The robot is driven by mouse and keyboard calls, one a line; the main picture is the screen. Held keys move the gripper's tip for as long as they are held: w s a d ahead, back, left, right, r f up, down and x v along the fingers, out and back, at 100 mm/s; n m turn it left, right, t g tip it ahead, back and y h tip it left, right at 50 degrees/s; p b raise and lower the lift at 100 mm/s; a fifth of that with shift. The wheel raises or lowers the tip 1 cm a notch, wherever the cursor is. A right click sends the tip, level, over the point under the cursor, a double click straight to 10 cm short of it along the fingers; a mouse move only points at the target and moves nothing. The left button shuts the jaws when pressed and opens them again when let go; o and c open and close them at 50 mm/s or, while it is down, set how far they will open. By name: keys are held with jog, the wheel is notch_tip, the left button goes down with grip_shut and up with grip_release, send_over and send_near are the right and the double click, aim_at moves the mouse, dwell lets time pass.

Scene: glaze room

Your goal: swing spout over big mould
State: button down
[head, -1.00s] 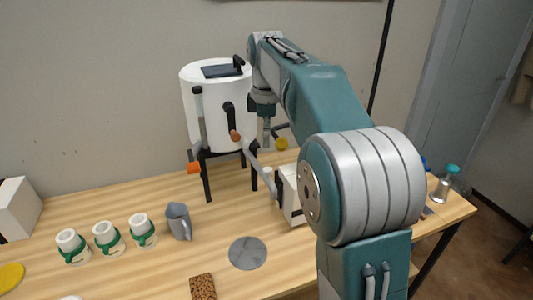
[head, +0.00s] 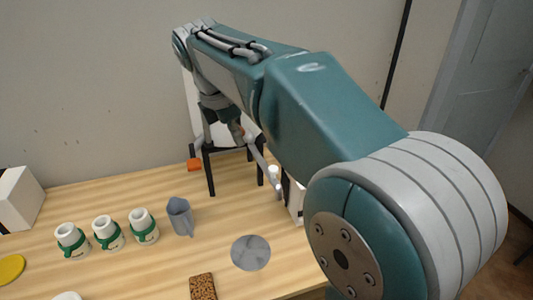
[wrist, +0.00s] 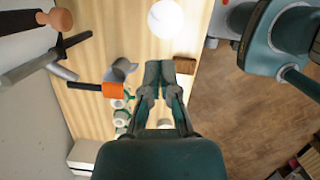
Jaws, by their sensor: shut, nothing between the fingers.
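The white tank (head: 190,100) stands on black legs at the back, mostly hidden behind my arm. A white block (head: 294,204), possibly the big mould, is mostly hidden by my arm near the spout's lower end. My gripper (wrist: 160,72) is shut and empty, fingertips together. In the head view it is largely hidden beside the tank. In the wrist view, a grey pipe (wrist: 30,65) and an orange-ended black lever (wrist: 113,90) lie left of my fingers, apart from them.
Several items stand front left: three small white moulds with green bands (head: 107,233), a grey jug (head: 180,216), a yellow disc (head: 11,269) and a white box (head: 19,200). A grey disc (head: 250,253) and a speckled brown block (head: 203,287) lie at the front.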

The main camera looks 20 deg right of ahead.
aim_at(264, 165)
jog(key=w+d+f+n, duration=0.1)
jog(key=d+f, duration=0.4)
jog(key=f, duration=0.5)
jog(key=shift+d+f, duration=0.15)
jog(key=d+n, duration=0.1)
jog(key=d, duration=0.5)
jog(key=shift+w+d+n+t, duration=0.35)
jog(key=shift+w+n+t, duration=0.05)
